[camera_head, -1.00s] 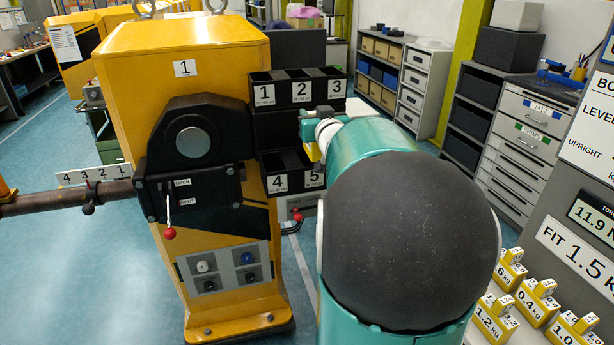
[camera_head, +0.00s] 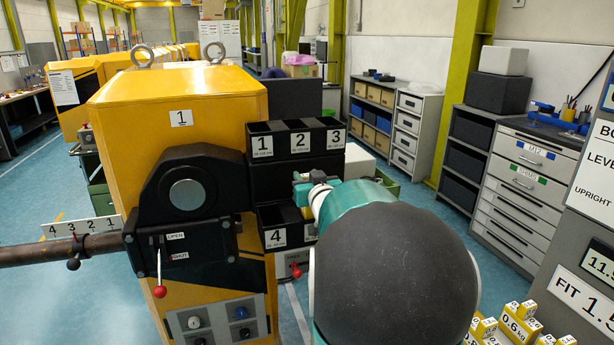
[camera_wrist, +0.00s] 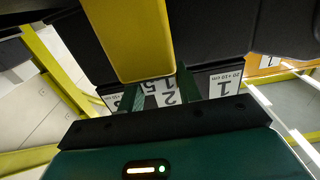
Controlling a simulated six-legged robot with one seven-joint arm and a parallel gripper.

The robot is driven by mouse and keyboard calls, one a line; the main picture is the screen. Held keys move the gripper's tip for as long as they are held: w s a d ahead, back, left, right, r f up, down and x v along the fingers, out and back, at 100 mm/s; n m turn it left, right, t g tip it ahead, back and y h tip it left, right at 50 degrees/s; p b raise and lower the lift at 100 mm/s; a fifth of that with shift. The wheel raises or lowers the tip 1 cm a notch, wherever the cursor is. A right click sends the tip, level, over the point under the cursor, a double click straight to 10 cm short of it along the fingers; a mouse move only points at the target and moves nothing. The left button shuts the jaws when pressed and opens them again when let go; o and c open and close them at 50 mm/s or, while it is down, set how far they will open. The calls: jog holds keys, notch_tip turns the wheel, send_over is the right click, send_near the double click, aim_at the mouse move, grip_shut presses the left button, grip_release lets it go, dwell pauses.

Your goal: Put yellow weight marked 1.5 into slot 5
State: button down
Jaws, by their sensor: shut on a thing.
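The yellow weight (camera_wrist: 130,35) hangs large in the wrist view, between the two green fingers of my gripper (camera_wrist: 162,90). A white label on it reads, upside down, what looks like 1.5. In the head view my gripper (camera_head: 306,188) is in front of the black slot rack, at the right of the lower row, with a bit of yellow at its tip. Slot 4 (camera_head: 275,238) shows in the lower row. Slot 5 and its label are hidden behind my gripper and arm. Whether the weight is inside or in front of slot 5 cannot be told.
Slots 1, 2 and 3 (camera_head: 299,142) form the upper row, just above my gripper. The yellow gate housing (camera_head: 180,90) with its red-knobbed lever (camera_head: 159,290) stands left. Other yellow weights (camera_head: 518,322) stand at lower right.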

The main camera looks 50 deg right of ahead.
jog(key=shift+s+a+f, duration=0.1)
jog(key=shift+a+f, duration=0.05)
jog(key=shift+f, duration=0.15)
jog(key=shift+s+f, duration=0.1)
jog(key=shift+f, duration=0.7)
notch_tip(320, 180, down, 2)
jog(key=shift+f, duration=0.3)
jog(key=shift+f, duration=0.1)
jog(key=c, duration=1.4)
grip_release()
jog(key=shift+f, duration=0.3)
jog(key=o, duration=0.4)
jog(key=shift+o, duration=0.2)
jog(key=shift+r, duration=0.1)
